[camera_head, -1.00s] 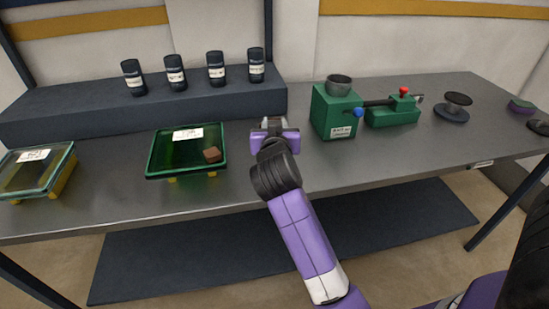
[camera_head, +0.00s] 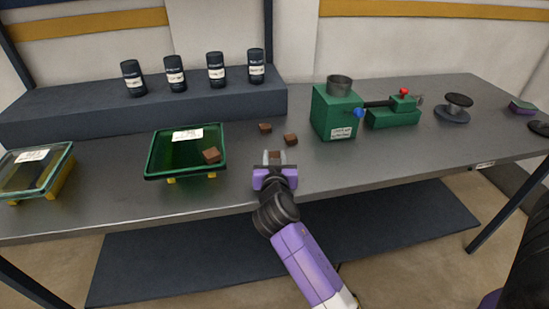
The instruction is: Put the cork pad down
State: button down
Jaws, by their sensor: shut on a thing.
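My gripper (camera_head: 275,156) is over the front-middle of the grey bench, pointing away from me. It is shut on a small brown piece (camera_head: 275,160), seen only partly between the fingers, which looks like a cork pad. Two similar brown blocks lie on the bench beyond the gripper: one farther back (camera_head: 265,128) and one slightly right (camera_head: 290,139). Another brown block (camera_head: 211,155) is at the right side of the green tray (camera_head: 150,168). I cannot tell whether the held piece touches the bench.
A green device with a metal cup (camera_head: 334,112) stands right of the gripper, with a red-knobbed green unit (camera_head: 392,116) beside it. Several dark jars (camera_head: 175,74) stand on the raised shelf behind. A second tray (camera_head: 36,170) is at far left. Bench (camera_head: 235,190) between green tray and gripper is clear.

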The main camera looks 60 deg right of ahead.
jog(key=shift+f, duration=0.15)
jog(key=c, duration=1)
grip_release()
jog(key=shift+c, duration=0.2)
